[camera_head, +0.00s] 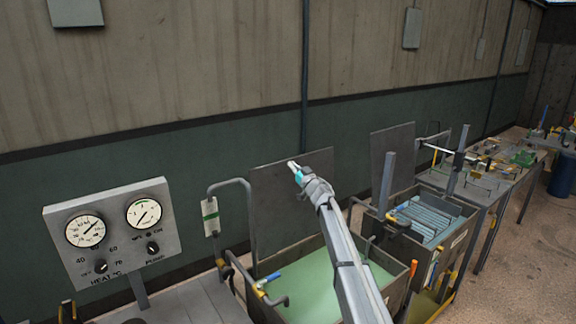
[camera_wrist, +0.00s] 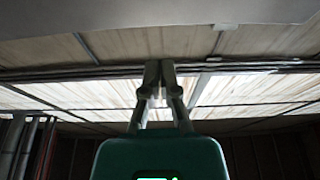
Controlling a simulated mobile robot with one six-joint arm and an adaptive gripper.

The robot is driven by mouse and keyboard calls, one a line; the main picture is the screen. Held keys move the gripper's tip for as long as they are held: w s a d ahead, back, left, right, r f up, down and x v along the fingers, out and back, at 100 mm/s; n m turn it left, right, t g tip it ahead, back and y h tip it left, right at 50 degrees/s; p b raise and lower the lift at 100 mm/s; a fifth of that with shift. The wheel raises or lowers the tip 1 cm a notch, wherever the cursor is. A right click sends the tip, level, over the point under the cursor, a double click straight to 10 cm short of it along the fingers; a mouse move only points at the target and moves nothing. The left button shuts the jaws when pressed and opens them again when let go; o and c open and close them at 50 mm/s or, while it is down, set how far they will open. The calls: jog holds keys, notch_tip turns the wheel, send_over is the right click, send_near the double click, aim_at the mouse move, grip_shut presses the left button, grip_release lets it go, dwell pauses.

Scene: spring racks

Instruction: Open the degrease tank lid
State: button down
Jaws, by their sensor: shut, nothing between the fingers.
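A tank with pale green liquid (camera_head: 322,284) stands at the front middle in the head view. Its flat grey lid (camera_head: 275,207) stands upright along the back edge, so the tank is open on top. I cannot read a label that names this the degrease tank. My gripper (camera_head: 293,168) is raised in front of the lid's upper part; I cannot tell whether it touches the lid. In the wrist view my gripper (camera_wrist: 158,75) points up towards the roof, its fingers together and empty. My arm hides part of the tank's right side.
A panel with two gauges and knobs (camera_head: 113,232) stands at the left. A bent pipe (camera_head: 232,182) rises beside the tank. At the right, a second tank (camera_head: 437,222) holds a rack, with its grey lid (camera_head: 392,150) upright. A cluttered bench (camera_head: 500,165) runs beyond.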

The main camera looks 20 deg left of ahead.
jog(key=s+d, duration=0.6)
jog(key=d, duration=0.1)
jog(key=shift+d+r+p, duration=0.3)
jog(key=shift+r+p, duration=0.05)
jog(key=shift+r, duration=0.1)
